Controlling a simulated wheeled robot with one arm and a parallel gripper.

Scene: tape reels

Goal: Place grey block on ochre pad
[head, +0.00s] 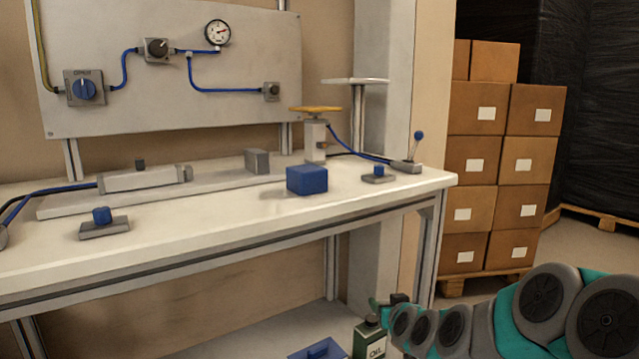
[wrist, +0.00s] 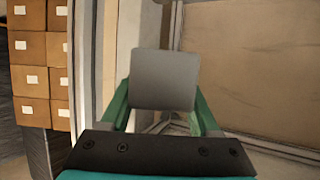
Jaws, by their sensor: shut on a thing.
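My gripper (wrist: 162,112) is shut on a grey block (wrist: 165,80), which sits between the green fingers in the wrist view. In the head view my gripper (head: 384,308) is low at the bottom, below the bench top and in front of the bench. A small dark shape there may be the held block, but I cannot tell for sure. A flat ochre disc (head: 315,109) tops a pale post at the back right of the bench; I cannot tell whether it is the pad or a handwheel. No other ochre pad shows.
The white bench (head: 240,222) holds a blue block (head: 306,180), a cylinder (head: 145,179), a grey upright piece (head: 256,161) and small blue-knobbed devices. A green oil can (head: 370,338) stands below, close to my gripper. Stacked cartons (head: 487,160) stand at right.

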